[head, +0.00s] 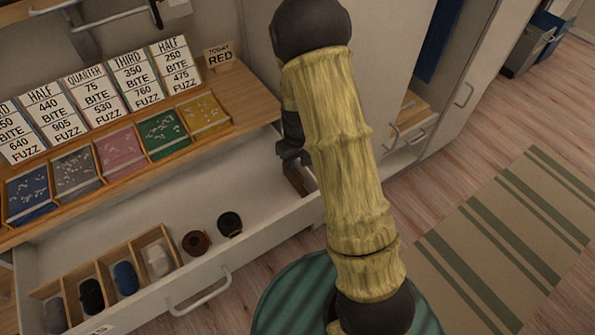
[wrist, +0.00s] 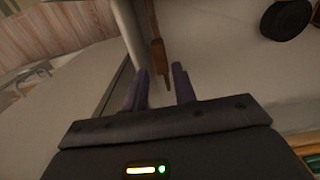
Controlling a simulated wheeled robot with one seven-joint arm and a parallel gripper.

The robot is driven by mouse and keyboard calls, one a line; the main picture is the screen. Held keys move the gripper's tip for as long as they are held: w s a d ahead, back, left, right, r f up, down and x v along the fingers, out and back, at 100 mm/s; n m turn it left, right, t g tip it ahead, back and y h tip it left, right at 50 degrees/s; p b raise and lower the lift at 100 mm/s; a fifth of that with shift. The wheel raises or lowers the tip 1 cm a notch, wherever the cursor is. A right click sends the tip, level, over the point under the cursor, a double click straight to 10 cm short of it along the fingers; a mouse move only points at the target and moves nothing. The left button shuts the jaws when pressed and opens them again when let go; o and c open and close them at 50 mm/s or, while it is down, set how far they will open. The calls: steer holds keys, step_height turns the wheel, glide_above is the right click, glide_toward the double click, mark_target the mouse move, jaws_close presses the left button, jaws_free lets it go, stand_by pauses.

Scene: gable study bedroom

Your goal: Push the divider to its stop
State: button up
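The drawer (head: 235,228) is pulled out, with a pale floor inside. A brown wooden divider (head: 299,181) stands near its right end, partly hidden behind my arm. In the wrist view the divider (wrist: 158,55) shows edge-on, just ahead of my gripper's fingertips (wrist: 160,72) and in line with the gap between them. My gripper is open, with two dark purplish fingers apart. I cannot tell whether either finger touches the divider. In the head view my gripper (head: 291,150) hangs over the drawer's right part, its fingertips mostly hidden.
A wooden compartment box (head: 105,268) with several rolled items fills the drawer's left. A brown roll (head: 196,242) and a black roll (head: 230,223) lie loose right of it. Trays and price cards stand on the wooden top (head: 240,95).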

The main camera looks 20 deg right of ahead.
mark_target(297, 174)
step_height(297, 174, down, 5)
steer(key=shift+r, duration=0.2)
jaws_close()
steer(key=shift+a, duration=0.1)
